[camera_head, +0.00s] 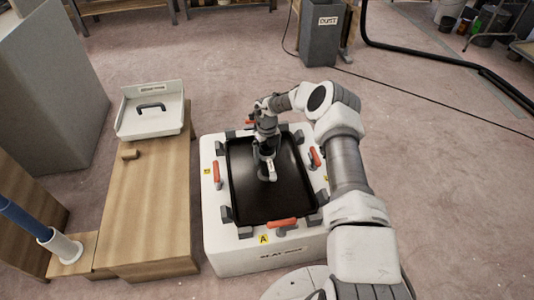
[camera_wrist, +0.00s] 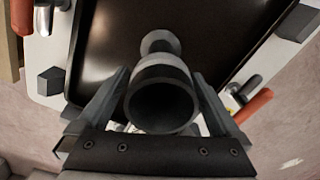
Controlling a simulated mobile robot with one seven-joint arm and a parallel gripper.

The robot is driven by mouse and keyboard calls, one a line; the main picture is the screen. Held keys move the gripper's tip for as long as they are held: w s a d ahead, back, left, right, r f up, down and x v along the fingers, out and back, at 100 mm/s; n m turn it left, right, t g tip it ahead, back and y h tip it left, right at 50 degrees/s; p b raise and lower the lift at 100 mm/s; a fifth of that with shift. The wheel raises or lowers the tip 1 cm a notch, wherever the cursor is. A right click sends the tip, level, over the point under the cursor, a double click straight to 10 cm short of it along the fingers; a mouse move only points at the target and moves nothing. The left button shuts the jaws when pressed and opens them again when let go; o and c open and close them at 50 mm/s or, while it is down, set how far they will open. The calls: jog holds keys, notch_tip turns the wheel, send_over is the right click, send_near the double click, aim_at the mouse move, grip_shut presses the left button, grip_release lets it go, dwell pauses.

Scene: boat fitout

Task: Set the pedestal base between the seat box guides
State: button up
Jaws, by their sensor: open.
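The seat box (camera_head: 262,262) is white with a recessed black panel (camera_head: 245,195). Grey guide blocks (camera_head: 226,214) stand around its rim, and one shows in the wrist view (camera_wrist: 50,82). A grey, hollow round piece, apparently the pedestal base (camera_wrist: 161,72), stands over the panel with its dark open end towards the wrist camera. My gripper (camera_head: 266,152) is over the middle of the panel. In the wrist view its open fingers (camera_wrist: 161,80) lie either side of the piece. Whether the piece's far end touches the panel is hard to tell.
Clamps with orange handles (camera_head: 283,224) sit around the rim. Left of the box is a wooden bench (camera_head: 150,215) with a white bin (camera_head: 150,122) and a small brown block (camera_head: 130,154). A blue tube in a white foot (camera_head: 63,247) stands further left. Floor is open on the right.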

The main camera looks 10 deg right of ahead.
notch_tip(320, 180, up, 18)
jog(key=p, duration=0.6)
jog(key=shift+f, duration=0.2)
jog(key=shift+w, duration=0.15)
